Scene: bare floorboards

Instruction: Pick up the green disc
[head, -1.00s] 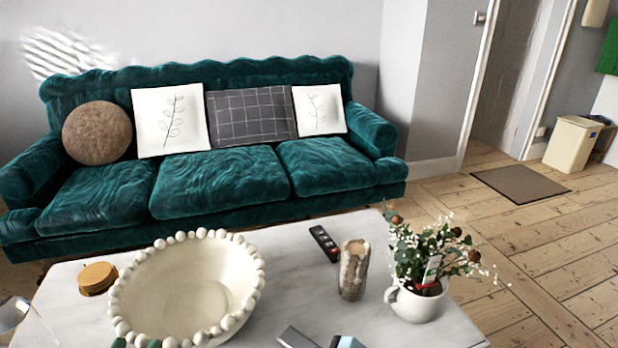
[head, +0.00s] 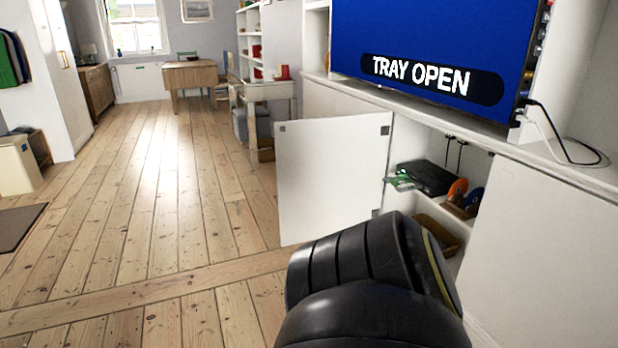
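A small green shape (head: 401,181), which looks like the green disc, lies at the front of a black player (head: 428,177) inside an open white cabinet. It seems to rest on the player's extended tray, but it is too small to be sure. The cabinet's white door (head: 330,175) stands open to the left of it. A thick black part of my own arm fills the bottom middle, below and in front of the cabinet opening. Neither gripper shows in the head view.
A television (head: 430,50) reading "TRAY OPEN" stands on the cabinet, with cables at its right. A wooden box (head: 438,233) and orange items (head: 458,191) sit in the cabinet. A desk (head: 262,95) stands farther back. The floorboards (head: 150,190) at left are clear.

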